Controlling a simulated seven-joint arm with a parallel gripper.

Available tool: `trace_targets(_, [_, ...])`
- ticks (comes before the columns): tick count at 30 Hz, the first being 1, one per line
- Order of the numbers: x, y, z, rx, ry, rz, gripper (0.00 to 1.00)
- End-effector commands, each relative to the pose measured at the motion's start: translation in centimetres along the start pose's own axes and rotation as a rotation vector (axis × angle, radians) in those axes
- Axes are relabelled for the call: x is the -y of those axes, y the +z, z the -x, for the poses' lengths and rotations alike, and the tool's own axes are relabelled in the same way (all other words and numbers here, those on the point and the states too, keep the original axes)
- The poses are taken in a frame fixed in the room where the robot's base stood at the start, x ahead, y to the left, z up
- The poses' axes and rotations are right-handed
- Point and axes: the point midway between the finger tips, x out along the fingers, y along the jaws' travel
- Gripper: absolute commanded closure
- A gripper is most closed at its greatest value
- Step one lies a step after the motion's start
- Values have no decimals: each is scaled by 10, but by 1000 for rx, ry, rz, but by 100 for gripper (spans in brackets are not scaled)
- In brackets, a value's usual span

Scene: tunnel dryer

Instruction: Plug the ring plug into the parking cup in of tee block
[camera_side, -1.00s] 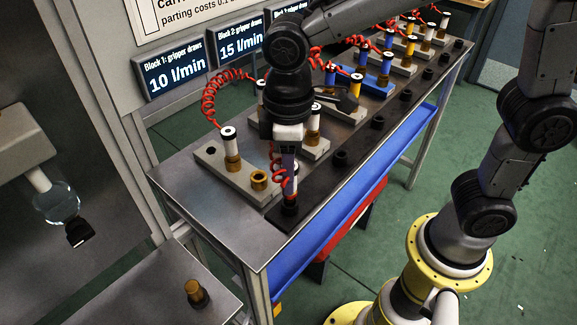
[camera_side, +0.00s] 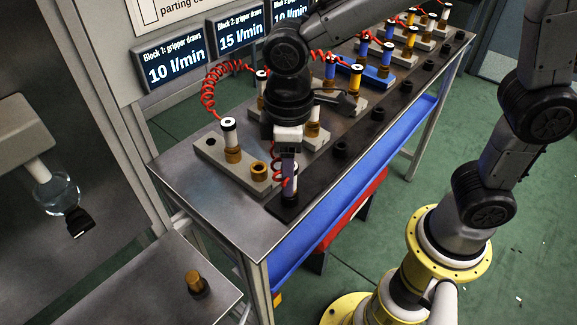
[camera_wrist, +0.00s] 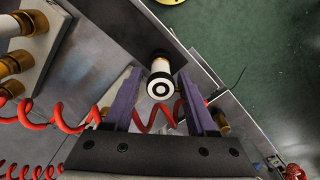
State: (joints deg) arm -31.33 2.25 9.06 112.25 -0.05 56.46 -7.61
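The ring plug (camera_wrist: 160,86), white with a black ring on its end and a red coiled hose near it, stands on the black strip (camera_side: 318,181) along the bench's front edge. Its foot is at a parking cup; the side view shows its white body (camera_side: 291,178) below my gripper. My gripper (camera_wrist: 160,90) points down over it, its purple fingers apart on either side with gaps showing. How deep the plug sits is hard to see. The nearest grey tee block (camera_side: 208,160) has an empty brass socket (camera_side: 259,171) and a white plug (camera_side: 229,134) in another socket.
More black cups (camera_side: 341,147) run along the strip. Farther blocks carry blue, yellow and white plugs with red hoses. A blue trough (camera_side: 325,213) hangs below the bench front. A brass piece (camera_side: 195,282) stands on the lower left table.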

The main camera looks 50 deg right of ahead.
Motion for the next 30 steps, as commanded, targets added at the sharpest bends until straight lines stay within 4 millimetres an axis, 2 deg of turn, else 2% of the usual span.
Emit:
trace_targets(1, [0,0,0,-1,0,0,32])
trace_targets(2, [0,0,0,-1,0,0,28])
trace_targets(10, [0,0,0,0,0,0,28])
trace_targets(14, [0,-1,7,-3,0,0,28])
trace_targets(17, [0,-1,20,-5,1,0,28])
trace_targets(30, [0,-1,110,-5,1,0,28])
